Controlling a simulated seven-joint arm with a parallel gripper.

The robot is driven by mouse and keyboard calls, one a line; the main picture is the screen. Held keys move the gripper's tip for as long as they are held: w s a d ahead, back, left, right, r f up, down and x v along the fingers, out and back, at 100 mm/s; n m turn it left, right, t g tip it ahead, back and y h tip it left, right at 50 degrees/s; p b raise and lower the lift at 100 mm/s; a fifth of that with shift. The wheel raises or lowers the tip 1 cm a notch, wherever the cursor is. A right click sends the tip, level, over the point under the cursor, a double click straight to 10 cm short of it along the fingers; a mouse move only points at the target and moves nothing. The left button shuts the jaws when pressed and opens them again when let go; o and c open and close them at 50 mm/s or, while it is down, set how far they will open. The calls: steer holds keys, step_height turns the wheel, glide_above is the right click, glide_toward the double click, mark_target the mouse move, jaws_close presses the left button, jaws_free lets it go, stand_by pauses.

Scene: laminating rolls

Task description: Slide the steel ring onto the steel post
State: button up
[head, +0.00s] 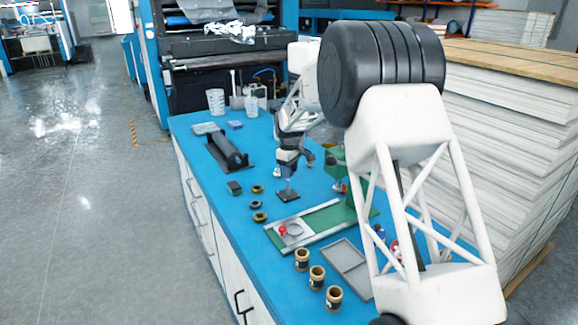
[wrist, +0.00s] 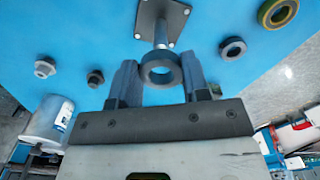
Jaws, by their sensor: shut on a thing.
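The steel ring (wrist: 160,84) is a dark grey ring held between the two fingers of my gripper (wrist: 160,70) in the wrist view. The steel post (wrist: 161,33) rises from a dark square base plate (wrist: 176,12) just beyond the ring. The post's near end meets the ring's far rim in the picture; the ring's opening shows blue table, and I cannot tell whether they touch. In the head view my gripper (head: 289,163) points down above the base plate (head: 288,196); the ring is too small to make out there.
Several small rings (head: 257,204) lie left of the post. A green fixture (head: 322,222) with a red knob (head: 283,230), a grey tray (head: 347,262) and brass-coloured cups (head: 316,278) stand nearer. Hex nuts (wrist: 45,67) show in the wrist view.

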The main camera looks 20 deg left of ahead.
mark_target(289, 181)
steer(key=shift+f, duration=0.75)
steer(key=shift+f, duration=2.05)
stand_by(1.7)
steer(key=o, duration=1.5)
steer(key=shift+r, duration=0.1)
steer(key=shift+r, duration=4.4)
